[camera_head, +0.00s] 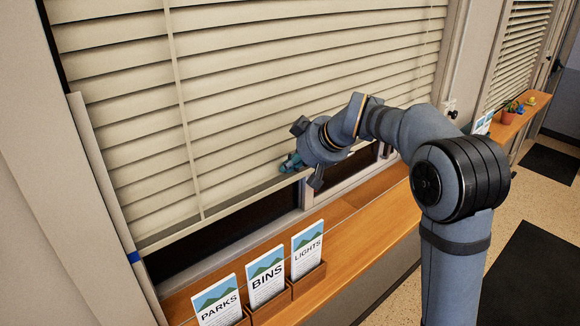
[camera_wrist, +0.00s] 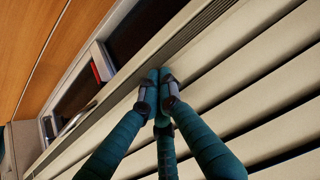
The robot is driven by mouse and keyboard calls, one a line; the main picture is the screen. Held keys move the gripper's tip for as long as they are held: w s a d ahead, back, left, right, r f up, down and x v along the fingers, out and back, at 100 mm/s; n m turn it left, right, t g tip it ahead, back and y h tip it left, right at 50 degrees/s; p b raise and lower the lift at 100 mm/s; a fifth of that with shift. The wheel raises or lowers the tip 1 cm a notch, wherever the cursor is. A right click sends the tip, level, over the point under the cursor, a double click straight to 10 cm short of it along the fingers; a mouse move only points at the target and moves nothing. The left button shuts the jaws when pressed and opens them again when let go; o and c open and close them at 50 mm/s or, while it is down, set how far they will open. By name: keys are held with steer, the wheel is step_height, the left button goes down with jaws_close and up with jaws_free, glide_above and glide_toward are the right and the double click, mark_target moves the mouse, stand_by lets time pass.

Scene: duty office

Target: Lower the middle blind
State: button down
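The large cream slatted blind (camera_head: 130,105) hangs across the window in front of me. Its bottom rail (camera_head: 230,206) is above the sill, and a dark strip of window glass (camera_head: 225,232) shows below it. My gripper (camera_head: 291,163) is at this rail, right of the blind's middle. In the wrist view, the teal fingers of my gripper (camera_wrist: 160,84) come together at their tips over the bottom rail (camera_wrist: 122,82). The tips look closed. I cannot tell whether the rail's edge is pinched between them.
A wooden sill (camera_head: 345,225) runs below the window. Cards marked PARKS (camera_head: 217,302), BINS (camera_head: 267,277) and LIGHTS (camera_head: 307,250) stand on it in holders. Another slatted blind (camera_head: 518,45) hangs at the right, near a potted plant (camera_head: 509,112). A dark mat (camera_head: 530,275) lies on the floor.

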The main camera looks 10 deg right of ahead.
steer(key=shift+d+f, duration=0.15)
steer(key=shift+f, duration=0.55)
step_height(320, 180, down, 13)
steer(key=b, duration=1.6)
steer(key=shift+f, duration=0.1)
